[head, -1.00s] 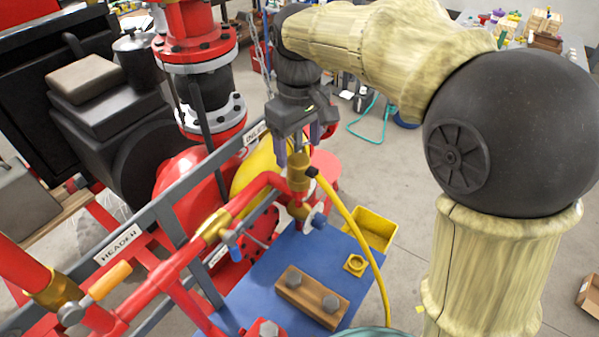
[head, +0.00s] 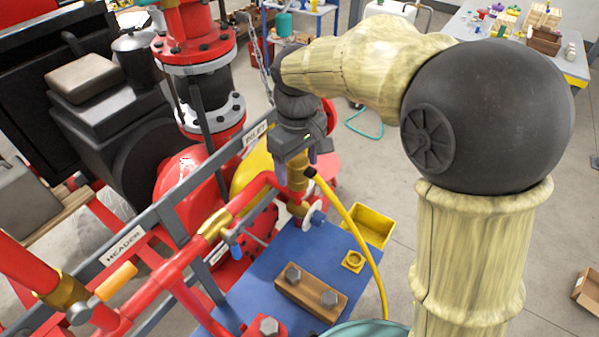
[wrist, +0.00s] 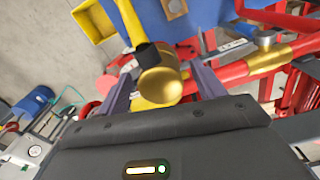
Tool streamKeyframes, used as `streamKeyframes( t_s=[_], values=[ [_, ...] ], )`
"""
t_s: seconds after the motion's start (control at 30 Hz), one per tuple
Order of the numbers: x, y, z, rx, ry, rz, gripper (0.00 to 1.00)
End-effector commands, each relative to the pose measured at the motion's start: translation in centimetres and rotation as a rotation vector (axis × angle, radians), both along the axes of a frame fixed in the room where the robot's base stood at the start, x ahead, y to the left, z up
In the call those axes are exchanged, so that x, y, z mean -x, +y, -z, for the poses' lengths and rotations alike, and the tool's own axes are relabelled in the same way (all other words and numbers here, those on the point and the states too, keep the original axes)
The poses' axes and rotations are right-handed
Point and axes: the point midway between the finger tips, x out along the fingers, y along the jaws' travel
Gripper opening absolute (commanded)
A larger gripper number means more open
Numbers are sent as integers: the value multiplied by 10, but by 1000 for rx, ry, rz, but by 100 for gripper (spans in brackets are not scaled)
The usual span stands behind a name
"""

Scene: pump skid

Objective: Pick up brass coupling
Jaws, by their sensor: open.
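The brass coupling (head: 298,178) stands upright on the end of the red pipe, with the black end of a yellow hose (head: 350,220) at its side. My gripper (head: 297,162) is open and points down over the coupling's top. In the wrist view the coupling's round brass end (wrist: 161,84) lies between the two spread grey fingers, with a visible gap towards the right finger (wrist: 207,82). I cannot tell whether the left finger (wrist: 120,98) touches it.
Below is a blue bench top (head: 262,268) with a wooden block with bolts (head: 311,294) and a brass hex nut (head: 353,261). A yellow bin (head: 368,226) stands behind. Red pipes (head: 180,262) and a grey rail (head: 165,205) run close on the left.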

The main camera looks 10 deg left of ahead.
Motion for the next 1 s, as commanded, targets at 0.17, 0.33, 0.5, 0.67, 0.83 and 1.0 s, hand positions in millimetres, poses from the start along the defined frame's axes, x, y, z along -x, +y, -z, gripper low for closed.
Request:
streamKeyframes(
  t_s=[0.17, 0.33, 0.5, 0.67, 0.83, 1.0],
  values=[
    [0, 0, 0, 0, 0, 1, 64],
    [-1, -2, 0, 0, 0, 4, 31],
    [-1, -2, 0, 0, 0, 5, 15],
    [-2, -2, -1, -1, -1, 5, 15],
    [-2, -2, -12, -2, -4, 5, 15],
    [-3, -1, -41, -4, -6, 5, 15]
  ],
)
